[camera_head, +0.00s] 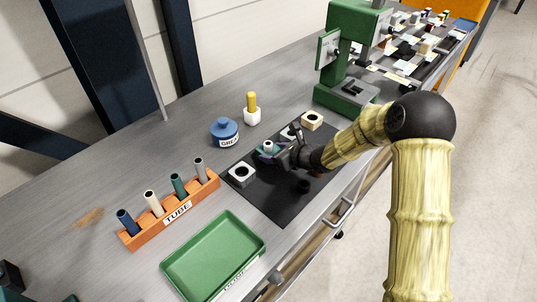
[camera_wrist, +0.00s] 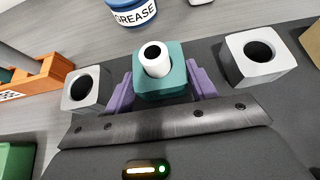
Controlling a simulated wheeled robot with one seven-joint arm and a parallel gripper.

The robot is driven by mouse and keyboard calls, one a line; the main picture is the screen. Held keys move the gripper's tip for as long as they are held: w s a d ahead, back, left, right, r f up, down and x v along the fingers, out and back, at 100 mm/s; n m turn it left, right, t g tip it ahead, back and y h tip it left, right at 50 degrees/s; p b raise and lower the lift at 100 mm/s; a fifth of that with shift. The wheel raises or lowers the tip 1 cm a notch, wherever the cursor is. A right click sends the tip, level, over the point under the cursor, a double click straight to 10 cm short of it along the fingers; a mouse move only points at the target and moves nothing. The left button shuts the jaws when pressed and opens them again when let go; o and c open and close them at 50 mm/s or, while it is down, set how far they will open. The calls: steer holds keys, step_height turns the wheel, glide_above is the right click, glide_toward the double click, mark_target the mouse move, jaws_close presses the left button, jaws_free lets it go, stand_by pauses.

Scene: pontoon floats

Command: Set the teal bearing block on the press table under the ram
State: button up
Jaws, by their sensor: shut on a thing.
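The teal bearing block (camera_wrist: 160,82) sits between the purple fingers of my gripper (camera_wrist: 160,90) in the wrist view. A white hollow cylinder (camera_wrist: 154,60) stands in its top. In the head view the block (camera_head: 264,155) is small and partly hidden by my gripper (camera_head: 272,154), over the dark mat. My gripper is shut on the block; whether the block touches the mat is not clear.
On the dark mat (camera_head: 282,208) are a white block (camera_head: 241,174) and a beige block (camera_head: 312,120). An orange tube rack (camera_head: 170,219) and green tray (camera_head: 213,255) stand nearer.

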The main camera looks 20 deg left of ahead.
mark_target(274, 152)
steer(key=shift+r+p, duration=1.05)
steer(key=shift+r, duration=1.5)
step_height(274, 152, up, 10)
steer(key=p, duration=1)
